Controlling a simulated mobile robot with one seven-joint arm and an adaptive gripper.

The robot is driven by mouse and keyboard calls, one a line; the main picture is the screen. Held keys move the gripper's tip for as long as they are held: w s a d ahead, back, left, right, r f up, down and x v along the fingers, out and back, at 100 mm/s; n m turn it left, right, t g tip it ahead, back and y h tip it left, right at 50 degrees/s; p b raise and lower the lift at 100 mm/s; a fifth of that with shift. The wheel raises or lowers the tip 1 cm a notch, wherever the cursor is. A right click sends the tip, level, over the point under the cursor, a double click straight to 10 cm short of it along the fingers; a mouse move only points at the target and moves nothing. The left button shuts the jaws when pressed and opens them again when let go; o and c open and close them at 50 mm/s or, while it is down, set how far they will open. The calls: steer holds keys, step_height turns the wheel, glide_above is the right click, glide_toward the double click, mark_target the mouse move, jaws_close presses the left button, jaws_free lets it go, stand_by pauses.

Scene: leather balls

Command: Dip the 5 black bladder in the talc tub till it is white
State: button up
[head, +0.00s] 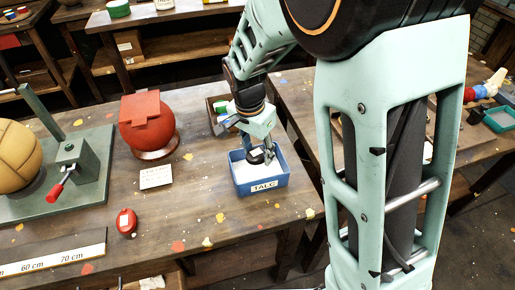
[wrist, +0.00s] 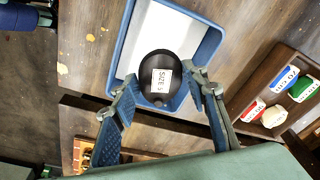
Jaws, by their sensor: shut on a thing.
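The talc tub (head: 262,188) is a blue tray with a white floor of talc, on the near bench. My gripper (head: 258,158) points down into it and is shut on the black bladder (head: 254,160). In the wrist view the bladder (wrist: 158,61) sits between my two fingers (wrist: 163,85). It is round and black, with a white "SIZE 5" label. No white coating shows on the part I see. The tub's blue rim (wrist: 211,45) surrounds it on several sides. I cannot tell whether the bladder touches the talc; its underside is hidden.
A red ball (head: 146,125) on a ring stand, a card (head: 156,177) and a small red bladder (head: 126,222) lie left of the tub. A green press (head: 75,165) with a tan ball is farther left.

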mark_target(259, 151)
steer(key=shift+f+b, duration=1.9)
steer(key=shift+f, duration=0.85)
steer(key=shift+f, duration=0.25)
steer(key=shift+r+p, duration=3.05)
steer(key=shift+r, duration=1.5)
